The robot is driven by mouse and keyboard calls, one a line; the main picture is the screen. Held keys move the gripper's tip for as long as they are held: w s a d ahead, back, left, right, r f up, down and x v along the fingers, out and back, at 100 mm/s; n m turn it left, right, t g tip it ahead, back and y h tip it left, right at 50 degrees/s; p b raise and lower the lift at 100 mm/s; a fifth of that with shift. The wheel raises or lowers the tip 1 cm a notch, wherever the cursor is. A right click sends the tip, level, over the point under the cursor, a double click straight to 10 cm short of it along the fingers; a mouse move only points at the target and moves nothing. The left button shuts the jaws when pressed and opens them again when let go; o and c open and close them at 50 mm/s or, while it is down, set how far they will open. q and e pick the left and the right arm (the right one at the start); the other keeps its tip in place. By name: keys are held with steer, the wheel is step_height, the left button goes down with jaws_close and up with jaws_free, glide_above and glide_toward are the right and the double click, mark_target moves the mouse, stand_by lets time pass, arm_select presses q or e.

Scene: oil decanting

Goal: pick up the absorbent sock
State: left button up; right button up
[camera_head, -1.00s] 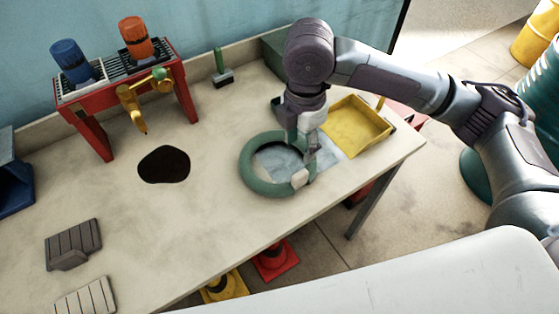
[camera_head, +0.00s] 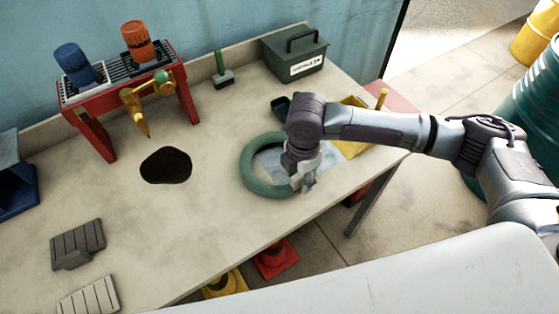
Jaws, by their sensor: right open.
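The absorbent sock (camera_head: 249,170) is a green ring lying on the table, around a pale grey-blue pad. My right gripper (camera_head: 305,184) is at the ring's right front side, pointing down, and it is open. My wrist hides the right part of the ring. I cannot tell whether the fingers straddle the ring or touch it. My left gripper is not in view.
A dark oil puddle (camera_head: 166,166) lies left of the ring. A red rack (camera_head: 90,139) with blue and orange bottles stands at the back left.

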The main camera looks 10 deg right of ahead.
jaws_close()
stand_by(0.4)
